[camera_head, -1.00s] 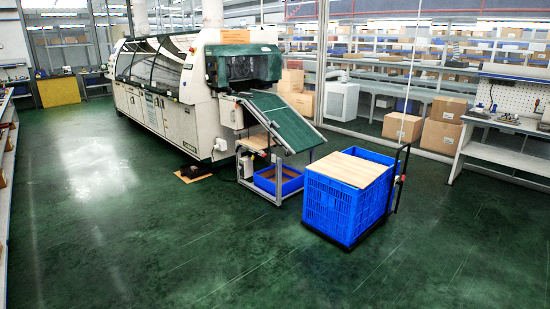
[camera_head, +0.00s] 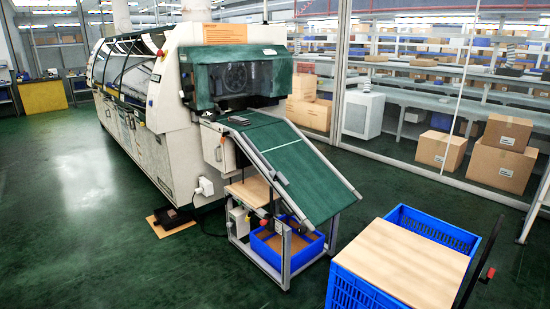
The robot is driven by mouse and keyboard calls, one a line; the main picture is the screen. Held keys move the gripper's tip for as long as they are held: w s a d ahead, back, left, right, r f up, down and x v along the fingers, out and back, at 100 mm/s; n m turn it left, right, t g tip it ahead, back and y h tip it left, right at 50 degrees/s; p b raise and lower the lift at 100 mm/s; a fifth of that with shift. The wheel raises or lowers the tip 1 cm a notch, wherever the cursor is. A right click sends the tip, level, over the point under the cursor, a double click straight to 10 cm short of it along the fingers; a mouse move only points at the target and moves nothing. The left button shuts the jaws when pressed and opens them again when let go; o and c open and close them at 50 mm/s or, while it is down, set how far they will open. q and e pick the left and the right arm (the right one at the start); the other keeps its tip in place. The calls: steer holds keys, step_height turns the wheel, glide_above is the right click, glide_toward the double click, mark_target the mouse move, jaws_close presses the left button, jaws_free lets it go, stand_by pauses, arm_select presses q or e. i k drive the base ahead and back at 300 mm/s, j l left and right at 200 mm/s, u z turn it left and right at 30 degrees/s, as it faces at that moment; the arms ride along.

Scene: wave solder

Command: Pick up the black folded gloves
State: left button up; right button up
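A small dark flat item (camera_head: 238,120) lies at the top end of the green sloped chute (camera_head: 285,160), by the machine's outlet. It may be the black folded gloves, but it is too small to tell. Another dark object (camera_head: 173,216) sits on a brown board on the floor beside the machine; I cannot tell what it is. Neither of my grippers is in view.
The white wave solder machine (camera_head: 160,150) stands left of centre. A blue bin (camera_head: 268,255) sits under the chute. A blue crate trolley (camera_head: 350,292) with a wooden board (camera_head: 405,262) is at front right. The green floor at left is clear.

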mark_target(235, 119)
steer(key=i+u, duration=0.1)
steer(key=i, duration=0.4)
steer(key=i+l+u, duration=0.1)
steer(key=i, duration=0.4)
steer(key=i+l+u, duration=0.15)
steer(key=i, duration=0.3)
steer(key=i+l+u, duration=0.1)
steer(key=i, duration=0.4)
steer(key=i+j, duration=0.15)
steer(key=i, duration=0.25)
steer(key=u, duration=0.05)
